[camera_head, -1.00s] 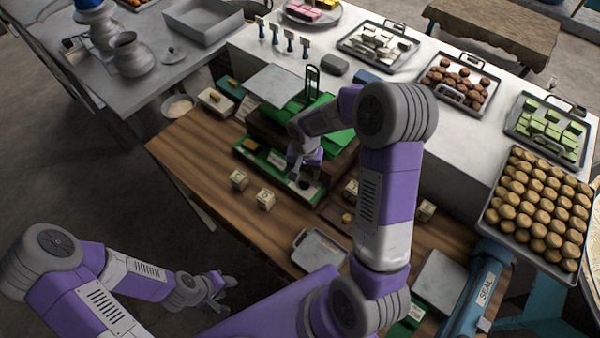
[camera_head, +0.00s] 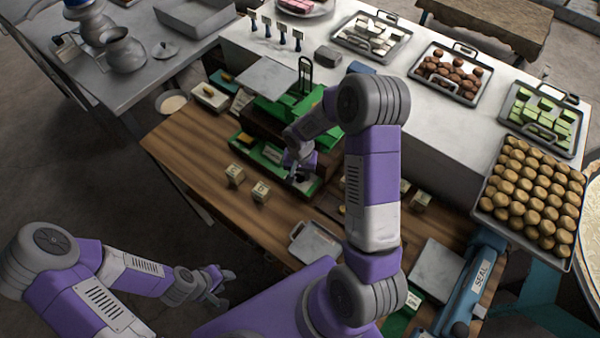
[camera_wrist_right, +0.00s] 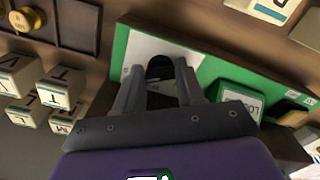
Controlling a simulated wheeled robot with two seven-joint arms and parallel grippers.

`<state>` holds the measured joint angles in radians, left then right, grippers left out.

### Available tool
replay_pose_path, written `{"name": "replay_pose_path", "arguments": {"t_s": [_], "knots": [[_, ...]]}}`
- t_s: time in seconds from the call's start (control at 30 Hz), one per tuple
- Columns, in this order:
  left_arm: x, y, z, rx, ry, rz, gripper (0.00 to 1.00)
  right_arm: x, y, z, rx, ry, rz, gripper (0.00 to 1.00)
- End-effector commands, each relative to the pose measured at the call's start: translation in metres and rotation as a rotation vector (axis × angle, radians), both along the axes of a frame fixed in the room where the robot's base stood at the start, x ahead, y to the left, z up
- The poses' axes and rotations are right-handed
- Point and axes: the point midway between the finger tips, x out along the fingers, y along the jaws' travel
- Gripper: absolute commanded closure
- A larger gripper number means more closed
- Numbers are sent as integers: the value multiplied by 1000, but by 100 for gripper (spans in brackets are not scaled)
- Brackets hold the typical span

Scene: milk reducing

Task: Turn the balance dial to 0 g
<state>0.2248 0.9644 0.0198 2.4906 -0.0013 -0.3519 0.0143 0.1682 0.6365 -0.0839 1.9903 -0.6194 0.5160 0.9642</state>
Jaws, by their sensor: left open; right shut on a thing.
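The green balance (camera_head: 276,112) stands on the wooden table, with a grey pan on top. Its low green front panel also shows in the wrist view (camera_wrist_right: 212,70), with a white plate (camera_wrist_right: 138,47) around a black dial (camera_wrist_right: 160,68). My right gripper (camera_head: 301,172) is at the right part of this panel. In the wrist view its fingers (camera_wrist_right: 160,85) are shut on the black dial. The fingers cover much of the dial, and I cannot read its setting. My left gripper (camera_head: 220,282) is open and empty, low in the head view, away from the balance.
Cream marked blocks (camera_head: 235,175) (camera_head: 260,191) stand on the wooden table (camera_head: 190,150) left of my right gripper. A grey tray (camera_head: 315,243) lies near the table's front edge. A blue sealing device (camera_head: 470,290) is at the right. Filled trays line the white counter behind.

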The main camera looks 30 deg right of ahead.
Motion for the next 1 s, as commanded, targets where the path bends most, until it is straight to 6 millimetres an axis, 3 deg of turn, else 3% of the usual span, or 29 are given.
{"name": "replay_pose_path", "arguments": {"t_s": [0.07, 0.47, 1.0], "knots": [[0, 0, 0, 0, 0, 0, 57, 0, 0, 0, 0, 0, 0, 92], [0, 0, -5, 0, 0, 0, 57, 0, 0, 0, 1, -1, 82, 92], [0, 0, -25, 0, 0, 0, 57, -1, -2, 0, 1, -1, 546, 92]]}}
